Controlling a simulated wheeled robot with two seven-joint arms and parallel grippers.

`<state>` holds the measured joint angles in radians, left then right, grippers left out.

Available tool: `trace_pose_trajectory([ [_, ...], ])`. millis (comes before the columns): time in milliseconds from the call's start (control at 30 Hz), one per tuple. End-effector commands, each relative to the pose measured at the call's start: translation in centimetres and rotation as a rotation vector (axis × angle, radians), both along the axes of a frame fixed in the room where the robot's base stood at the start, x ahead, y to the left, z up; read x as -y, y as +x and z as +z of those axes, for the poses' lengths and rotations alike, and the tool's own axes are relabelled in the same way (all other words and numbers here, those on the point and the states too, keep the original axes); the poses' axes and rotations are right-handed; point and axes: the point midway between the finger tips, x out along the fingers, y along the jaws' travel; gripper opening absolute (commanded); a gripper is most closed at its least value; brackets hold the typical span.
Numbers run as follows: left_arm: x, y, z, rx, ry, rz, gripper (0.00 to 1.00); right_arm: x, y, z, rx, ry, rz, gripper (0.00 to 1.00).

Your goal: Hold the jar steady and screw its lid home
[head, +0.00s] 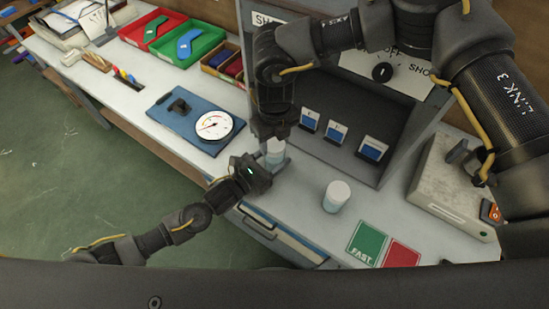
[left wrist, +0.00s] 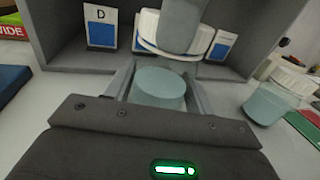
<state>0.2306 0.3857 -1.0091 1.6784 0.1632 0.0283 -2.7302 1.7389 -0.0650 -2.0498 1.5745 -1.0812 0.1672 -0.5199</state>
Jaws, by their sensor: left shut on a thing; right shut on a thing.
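A small pale blue jar (head: 276,158) stands at the front of the grey booth. My left gripper (head: 268,164) reaches in from the left and is shut around its body. In the left wrist view the jar (left wrist: 160,88) sits between the grey fingers. My right gripper (head: 272,132) points down from above, over the jar, shut on the white lid (left wrist: 150,28). In the left wrist view the lid is above the jar and looks slightly tilted. I cannot tell whether its thread touches the jar; the fingers hide part of both.
A second jar (head: 334,200) with a white lid stands to the right. Green (head: 366,243) and red (head: 402,254) cards lie near the front edge. A blue board with a gauge (head: 213,125) is at left. Booth walls and label cards (head: 337,132) stand close behind.

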Motion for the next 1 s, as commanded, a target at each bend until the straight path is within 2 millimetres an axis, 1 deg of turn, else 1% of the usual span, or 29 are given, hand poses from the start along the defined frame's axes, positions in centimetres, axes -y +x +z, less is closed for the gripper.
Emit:
trace_pose_trajectory([
  [33,0.0,0.0,0.0,-0.001,0.001,0.0,0.0,0.0,0.0,0.0,0.0,0.0,0.0,0.23],
  [67,0.0,0.0,0.0,-0.001,0.001,0.0,0.0,0.0,0.0,0.0,0.0,0.0,0.0,0.54],
  [200,0.0,0.0,0.0,-0.001,0.001,0.0,0.0,0.0,0.0,0.0,0.0,0.0,0.0,0.72],
  [467,0.0,0.0,0.0,-0.001,0.001,0.0,0.0,0.0,0.0,0.0,0.0,0.0,0.0,0.72],
  [567,0.0,0.0,0.0,-0.001,0.001,0.0,0.0,0.0,0.0,0.4,0.001,0.001,0.0,0.72],
  [667,0.0,0.0,0.0,-0.001,0.001,0.0,0.0,0.0,0.1,1.3,0.001,0.0,0.0,0.72],
  [900,0.0,0.0,0.0,-0.001,0.001,0.0,0.0,0.0,0.1,4.2,0.002,0.001,0.0,0.72],
  [1000,0.0,0.0,0.0,-0.001,0.001,0.0,0.0,0.0,0.0,4.5,0.001,-0.001,0.0,0.72],
])
